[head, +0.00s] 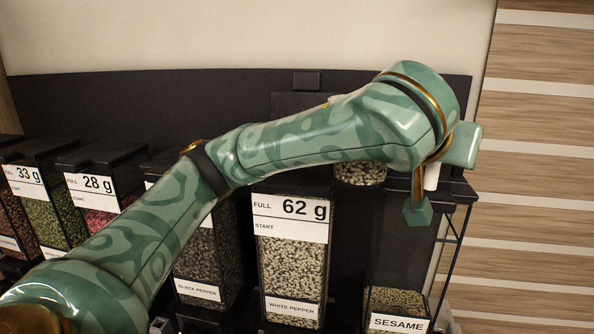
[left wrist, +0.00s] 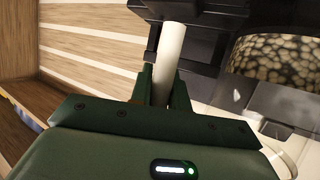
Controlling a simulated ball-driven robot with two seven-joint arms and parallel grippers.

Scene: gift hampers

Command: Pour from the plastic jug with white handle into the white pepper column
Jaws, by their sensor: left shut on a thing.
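My left gripper (head: 437,180) is at the far end of the arm that crosses the head view from the left. It is shut on the white handle (head: 432,176) of the plastic jug (head: 360,174). The left wrist view shows the fingers (left wrist: 158,88) around the handle (left wrist: 170,55), and the clear jug (left wrist: 280,60) with pale speckled peppercorns in it. My arm hides most of the jug in the head view. The white pepper column (head: 292,262) is clear, filled with pale grains, and labelled 62 g; the arm covers its top. My right gripper is not in view.
The sesame column (head: 396,302) stands right of the white pepper, filled low. The black pepper column (head: 201,262) stands to its left. More columns with black lids (head: 98,160) line up further left. A black back panel (head: 150,100) rises behind them.

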